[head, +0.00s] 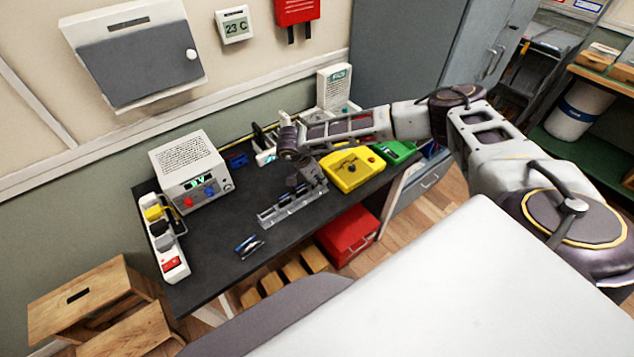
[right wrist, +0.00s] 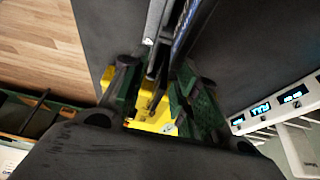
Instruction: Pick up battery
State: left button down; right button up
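A long grey rack (head: 280,214) with slots stands on the dark workbench and holds small dark pieces. Which of them is the battery is too small to tell. My right gripper (head: 309,186) is low over the far right end of the rack. In the right wrist view, my right gripper's two green-padded fingers (right wrist: 157,98) are apart, with part of the rack (right wrist: 160,35) seen between and beyond them. I cannot make out a battery held there. My left gripper is out of view.
On the dark workbench (head: 205,255), a yellow tray (head: 345,180) and a green tray (head: 400,150) lie right of the rack. A white power unit (head: 188,170) and a switch strip (head: 165,245) stand left. A small blue-and-white item (head: 249,245) lies in front.

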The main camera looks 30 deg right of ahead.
grip_shut()
jog(key=shift+r, duration=0.1)
jog(key=shift+r+b, duration=0.75)
jog(key=shift+r, duration=4.2)
jog(key=shift+a+f, duration=0.1)
jog(key=shift+f, duration=0.05)
